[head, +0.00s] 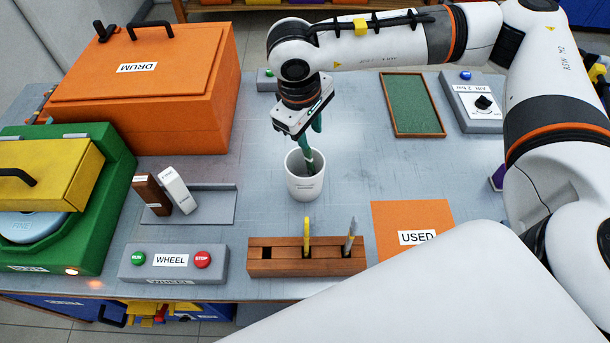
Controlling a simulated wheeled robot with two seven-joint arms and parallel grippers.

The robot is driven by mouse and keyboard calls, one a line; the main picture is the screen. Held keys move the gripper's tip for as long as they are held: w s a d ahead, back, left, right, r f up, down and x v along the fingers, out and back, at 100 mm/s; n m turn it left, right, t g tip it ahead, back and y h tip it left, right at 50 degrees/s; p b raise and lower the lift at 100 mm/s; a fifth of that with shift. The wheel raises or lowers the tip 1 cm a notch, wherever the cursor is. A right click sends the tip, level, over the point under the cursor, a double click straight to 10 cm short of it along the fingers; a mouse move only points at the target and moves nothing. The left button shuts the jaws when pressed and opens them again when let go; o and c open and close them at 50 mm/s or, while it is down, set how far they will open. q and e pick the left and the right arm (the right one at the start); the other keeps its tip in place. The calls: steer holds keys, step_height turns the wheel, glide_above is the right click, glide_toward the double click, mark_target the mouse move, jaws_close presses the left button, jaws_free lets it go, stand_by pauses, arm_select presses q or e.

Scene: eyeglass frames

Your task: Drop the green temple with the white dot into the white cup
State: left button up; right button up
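The white cup (304,187) stands upright on the grey bench near the middle of the head view. My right gripper (308,146) points down just above the cup's mouth. A narrow green piece (316,164), which looks like the green temple, reaches down inside the cup's rim below the gripper. Its lower end is hidden by the cup wall, and no white dot can be made out. Teal-green parts show at the fingers, and I cannot tell finger from temple there, nor whether the fingers grip it. My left gripper is not in view.
A wooden rack (280,268) with a yellow and a grey tool stands in front of the cup. An orange USED mat (430,215) lies to its right. The WHEEL button box (150,273), orange DRUM box (140,100) and green machine (100,215) fill the left. A green-topped tray (412,103) lies behind.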

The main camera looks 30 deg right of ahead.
step_height(320, 180, up, 11)
steer(key=s+a+b, duration=0.1)
steer(key=a, duration=0.1)
stand_by(0.6)
